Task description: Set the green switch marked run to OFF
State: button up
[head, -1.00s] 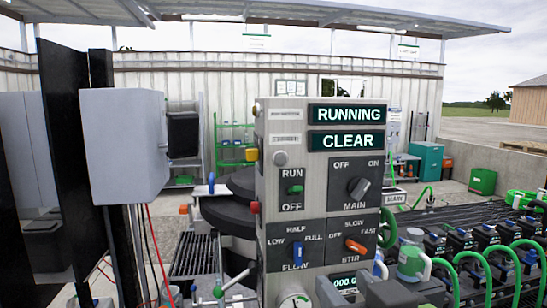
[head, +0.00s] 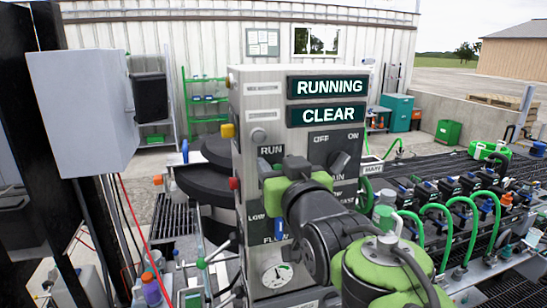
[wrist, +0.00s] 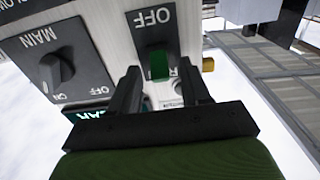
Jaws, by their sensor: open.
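The green switch (wrist: 159,65) shows in the wrist view on a dark plate, with the OFF label (wrist: 152,17) upside down beyond it. My gripper (wrist: 158,74) is open, with one finger on each side of the switch. I cannot tell whether a finger touches it. The RUN end of the plate is partly hidden by my fingers there. In the head view my gripper (head: 296,170) is in front of the grey control panel (head: 243,140) and hides the switch. The RUN label (head: 271,150) shows above it. The displays read RUNNING (head: 327,87) and CLEAR (head: 327,115).
A blue FLOW knob (head: 281,229) is below. A red button (head: 234,183) and yellow part (head: 227,131) stick out at the panel's left edge. Green hoses (head: 437,225) are at right.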

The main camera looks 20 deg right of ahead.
jog(key=shift+w, duration=0.55)
jog(key=shift+s, duration=0.15)
grip_shut()
jog(key=shift+f, duration=0.1)
